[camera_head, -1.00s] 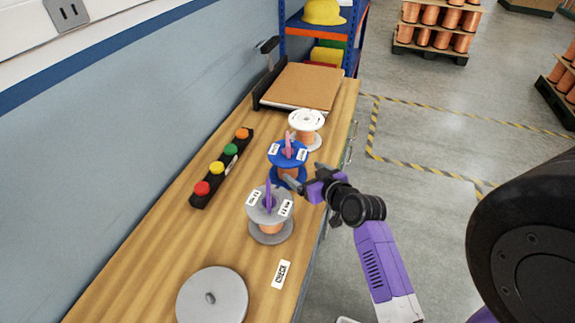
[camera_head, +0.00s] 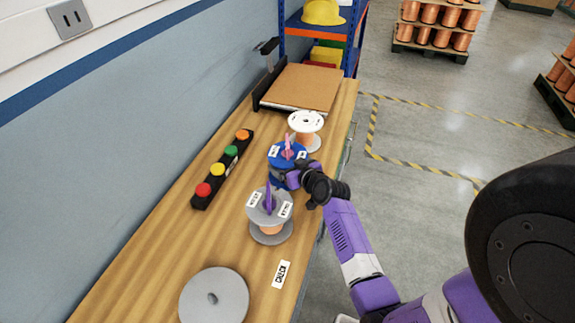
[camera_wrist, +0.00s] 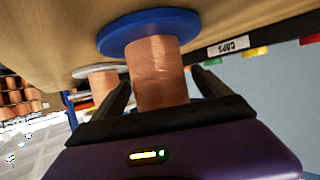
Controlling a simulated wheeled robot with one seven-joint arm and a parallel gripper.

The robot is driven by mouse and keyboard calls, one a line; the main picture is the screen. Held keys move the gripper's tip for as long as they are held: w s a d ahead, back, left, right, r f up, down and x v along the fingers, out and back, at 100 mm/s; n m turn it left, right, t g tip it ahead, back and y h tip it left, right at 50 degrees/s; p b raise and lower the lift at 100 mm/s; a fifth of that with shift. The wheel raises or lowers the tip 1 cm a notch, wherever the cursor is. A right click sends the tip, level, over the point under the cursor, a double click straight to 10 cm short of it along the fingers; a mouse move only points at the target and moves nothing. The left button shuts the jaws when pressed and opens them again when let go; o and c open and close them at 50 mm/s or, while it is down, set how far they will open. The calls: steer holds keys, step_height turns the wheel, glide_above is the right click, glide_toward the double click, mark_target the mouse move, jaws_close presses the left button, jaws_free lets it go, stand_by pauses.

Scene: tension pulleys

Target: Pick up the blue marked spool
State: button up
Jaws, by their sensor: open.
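The blue marked spool (camera_head: 280,150) stands upright on the bench, with blue flanges, white labels and a pink piece on top. In the wrist view its copper-wound core (camera_wrist: 157,70) lies between the two fingers of my gripper (camera_wrist: 160,80), below a blue flange in that picture. The fingers are open, one on each side of the core; I cannot tell whether either touches it. In the head view my gripper comes in from the right, and its fingertips are hidden by the spool.
A grey-flanged spool (camera_head: 270,240) with a purple piece on top stands close in front, near my wrist. A white-flanged spool (camera_head: 305,120) stands just behind. A grey disc (camera_head: 213,296) lies at the near end. A button strip (camera_head: 224,168) runs along the left.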

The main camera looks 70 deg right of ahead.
steer(key=c, duration=1.9)
steer(key=shift+w+d+r, duration=0.1)
steer(key=shift+r, duration=0.05)
jaws_close()
